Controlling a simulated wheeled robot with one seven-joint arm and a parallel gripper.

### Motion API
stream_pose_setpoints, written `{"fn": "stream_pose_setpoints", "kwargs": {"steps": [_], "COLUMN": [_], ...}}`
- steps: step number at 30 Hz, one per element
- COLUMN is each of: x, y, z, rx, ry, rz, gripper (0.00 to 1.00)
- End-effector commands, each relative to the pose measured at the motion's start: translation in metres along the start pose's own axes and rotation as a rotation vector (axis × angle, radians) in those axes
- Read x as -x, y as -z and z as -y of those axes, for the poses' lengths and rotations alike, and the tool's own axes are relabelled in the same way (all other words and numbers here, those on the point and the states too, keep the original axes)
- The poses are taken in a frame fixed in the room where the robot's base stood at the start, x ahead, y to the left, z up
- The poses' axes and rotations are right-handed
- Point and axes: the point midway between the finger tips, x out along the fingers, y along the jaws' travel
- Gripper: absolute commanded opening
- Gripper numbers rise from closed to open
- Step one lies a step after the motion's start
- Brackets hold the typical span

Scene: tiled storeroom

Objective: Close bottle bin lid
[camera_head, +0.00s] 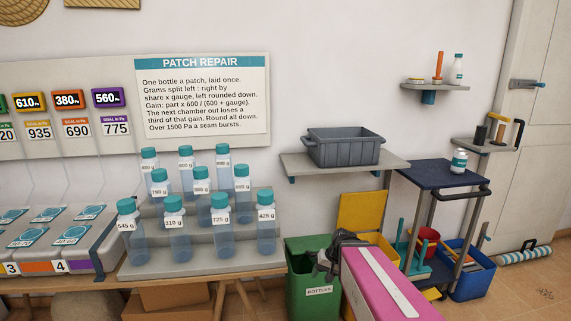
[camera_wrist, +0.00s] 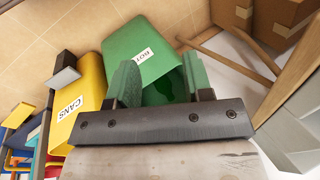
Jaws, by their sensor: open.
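The green bottle bin (camera_head: 301,288), labelled BOTTLES, stands on the floor below the wall shelf, beside the bottle table. It also shows in the wrist view (camera_wrist: 122,50), with its label towards the top and its dark green inside visible between my fingers. The bin's mouth is open. I cannot clearly pick out its lid in either view. My gripper (camera_head: 328,262) is over the right part of the bin's mouth in the head view. In the wrist view my gripper (camera_wrist: 160,82) has its two fingers wide apart, with nothing seen between them but the bin beyond.
A yellow bin labelled CANS (camera_wrist: 88,85) stands beside the green bin; its yellow lid (camera_head: 362,212) is raised against the wall. A blue bin (camera_head: 474,280) and a dark-topped trolley (camera_head: 440,172) stand right. The table (camera_head: 200,262) holding several bottles is left.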

Motion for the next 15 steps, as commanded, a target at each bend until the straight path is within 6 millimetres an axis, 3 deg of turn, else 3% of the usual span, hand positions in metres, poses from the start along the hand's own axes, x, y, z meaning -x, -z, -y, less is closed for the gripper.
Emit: {"fn": "stream_pose_setpoints", "kwargs": {"steps": [3, 8, 9, 13, 15], "x": [0.006, 0.015, 0.017, 0.02, 0.022], "y": [-0.012, -0.018, -0.019, -0.013, -0.003], "z": [-0.025, -0.047, -0.05, -0.054, -0.052], "rx": [0.036, 0.069, 0.073, 0.056, 0.004], "ry": [-0.178, -0.341, -0.365, -0.403, -0.408], "rz": [0.012, 0.016, 0.017, 0.015, 0.011], "gripper": [0.46, 0.46, 0.43, 0.01, 0.0]}}
